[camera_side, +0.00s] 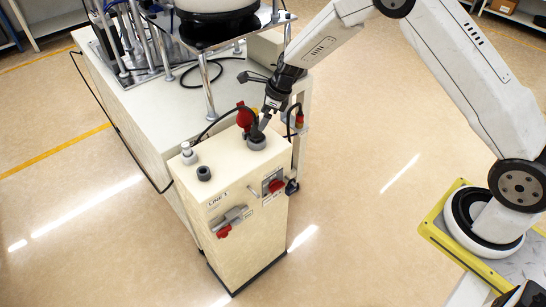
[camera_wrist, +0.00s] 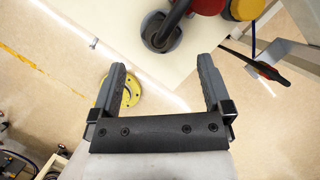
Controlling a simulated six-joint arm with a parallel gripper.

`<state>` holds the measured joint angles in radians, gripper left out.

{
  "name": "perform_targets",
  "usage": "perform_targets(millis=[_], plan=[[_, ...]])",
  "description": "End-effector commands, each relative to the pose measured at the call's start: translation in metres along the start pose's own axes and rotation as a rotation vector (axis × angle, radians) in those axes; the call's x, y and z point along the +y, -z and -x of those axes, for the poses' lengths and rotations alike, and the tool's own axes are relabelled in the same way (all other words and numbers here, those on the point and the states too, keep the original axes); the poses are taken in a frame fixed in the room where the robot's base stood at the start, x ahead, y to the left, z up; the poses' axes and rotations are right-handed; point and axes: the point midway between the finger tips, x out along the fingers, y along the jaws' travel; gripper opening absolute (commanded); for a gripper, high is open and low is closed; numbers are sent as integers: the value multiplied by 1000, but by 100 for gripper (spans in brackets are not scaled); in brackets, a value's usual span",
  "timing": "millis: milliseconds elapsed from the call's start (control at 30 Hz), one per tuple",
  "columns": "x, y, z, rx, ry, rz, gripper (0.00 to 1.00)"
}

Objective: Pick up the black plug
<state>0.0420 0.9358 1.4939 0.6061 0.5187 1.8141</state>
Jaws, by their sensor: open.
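A black plug (camera_wrist: 176,22) sits tilted in a dark grey round socket (camera_wrist: 160,42) on top of a cream cabinet in the wrist view. In the side view the socket (camera_side: 256,143) is near the cabinet's back right corner, and the plug is hard to tell from my fingers. My gripper (camera_wrist: 162,63) is open and empty, with its two fingers apart below the socket in the wrist picture. In the side view my gripper (camera_side: 266,118) points down just above the socket. I cannot tell if it touches the plug.
The cream cabinet (camera_side: 240,225) also carries an empty-looking black ring (camera_side: 204,173) and a grey knob (camera_side: 188,152). A red connector (camera_side: 244,116) with a black cable stands close beside my gripper. Red-handled switches (camera_side: 275,184) are on the front. Open floor lies to the right.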

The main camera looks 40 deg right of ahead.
Motion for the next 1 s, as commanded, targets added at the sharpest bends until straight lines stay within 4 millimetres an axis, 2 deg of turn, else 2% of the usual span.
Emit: perform_targets(millis=[200,567,1000], plan=[[0,0,-16,1,-1,1,100],[0,0,-22,0,0,3,100],[0,2,-62,1,0,3,100]])
